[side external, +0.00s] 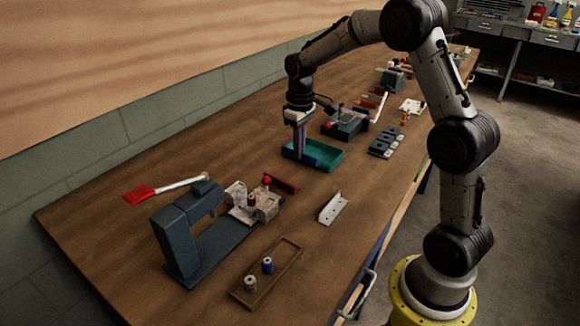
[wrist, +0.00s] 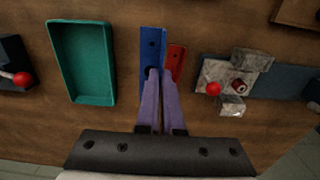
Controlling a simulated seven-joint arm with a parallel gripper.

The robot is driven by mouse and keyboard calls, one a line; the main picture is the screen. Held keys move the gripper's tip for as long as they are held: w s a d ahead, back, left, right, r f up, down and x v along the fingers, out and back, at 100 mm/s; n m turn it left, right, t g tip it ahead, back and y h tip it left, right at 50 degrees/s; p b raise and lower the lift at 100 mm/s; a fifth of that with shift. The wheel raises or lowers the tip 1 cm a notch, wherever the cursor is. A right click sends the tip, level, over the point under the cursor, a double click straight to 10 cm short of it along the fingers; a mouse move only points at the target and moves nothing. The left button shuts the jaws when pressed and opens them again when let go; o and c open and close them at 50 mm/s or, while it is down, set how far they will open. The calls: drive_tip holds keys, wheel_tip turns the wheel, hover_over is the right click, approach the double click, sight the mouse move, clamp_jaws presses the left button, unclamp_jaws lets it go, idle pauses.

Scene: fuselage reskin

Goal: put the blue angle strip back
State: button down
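The blue angle strip (wrist: 152,50) has holes in one flange and lies lengthwise ahead of my fingers in the wrist view. My gripper (wrist: 160,74) has its two purple fingers close together on the strip's upright flange. In the side view my gripper (side external: 300,152) points down at the near edge of the green tray (side external: 330,156), with the dark blue strip (side external: 312,162) at its fingertips. In the wrist view the strip is right of the green tray (wrist: 82,100), outside it. I cannot tell whether the strip touches the table.
A red strip (wrist: 176,60) lies just right of the blue one. A dark C-frame tool (side external: 178,240) and grey blocks with a red knob (side external: 266,181) stand nearer the camera. A silver angle piece (side external: 333,208) and a wooden tray (side external: 283,262) with two small cylinders lie in front.

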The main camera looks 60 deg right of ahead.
sight(291, 156)
drive_tip(key=w+f, duration=0.1)
drive_tip(key=f, duration=0.1)
drive_tip(key=w+d+f, duration=0.1)
drive_tip(key=w+f, duration=0.1)
drive_tip(key=shift+w+d+f, duration=0.1)
drive_tip(key=shift+w+f, duration=0.15)
drive_tip(key=shift+f, duration=0.05)
drive_tip(key=shift+w+f, duration=0.15)
drive_tip(key=shift+f, duration=1.6)
drive_tip(key=shift+f, duration=0.15)
drive_tip(key=c, duration=1.1)
unclamp_jaws()
drive_tip(key=shift+o, duration=0.2)
